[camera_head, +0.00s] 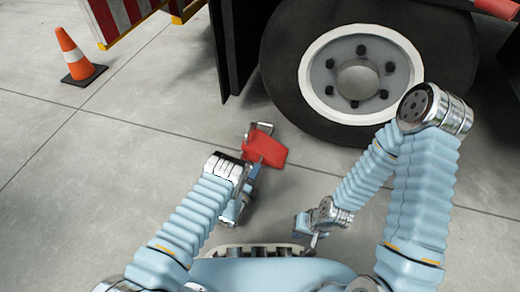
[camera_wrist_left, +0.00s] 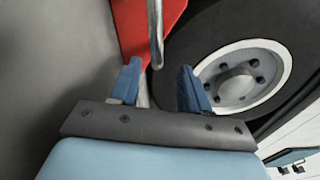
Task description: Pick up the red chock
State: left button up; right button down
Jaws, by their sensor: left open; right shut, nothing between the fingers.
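The red chock (camera_head: 265,148) is on the concrete floor beside the truck's wheel, with a metal handle (camera_head: 262,126) on it. In the left wrist view the red chock (camera_wrist_left: 133,28) is at the top, and its metal handle (camera_wrist_left: 156,32) runs down toward the gap between my fingers. My left gripper (camera_head: 256,166) is open at the chock's near side; it also shows in the left wrist view (camera_wrist_left: 159,67). I cannot tell whether the handle is between the fingers or beyond them. My right gripper (camera_head: 314,240) is shut and empty, low and right of the chock.
The truck's large wheel (camera_head: 357,76) stands just behind and right of the chock. A dark mudflap (camera_head: 232,50) hangs left of the wheel. An orange and white cone (camera_head: 74,57) stands at the far left. The floor left of the chock is clear.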

aim_at(258, 147)
pick_arm(q)
jog(key=x, duration=0.1)
jog(key=b+x, duration=0.1)
jog(key=x, duration=0.2)
jog(key=shift+w+a+f, duration=0.15)
jog(key=shift+a+f, duration=0.15)
jog(key=shift+w+d+b, duration=0.2)
jog(key=shift+w+b, duration=0.1)
jog(key=shift+w, duration=0.15)
jog(key=shift+r, duration=0.1)
grip_shut()
dwell(0.5)
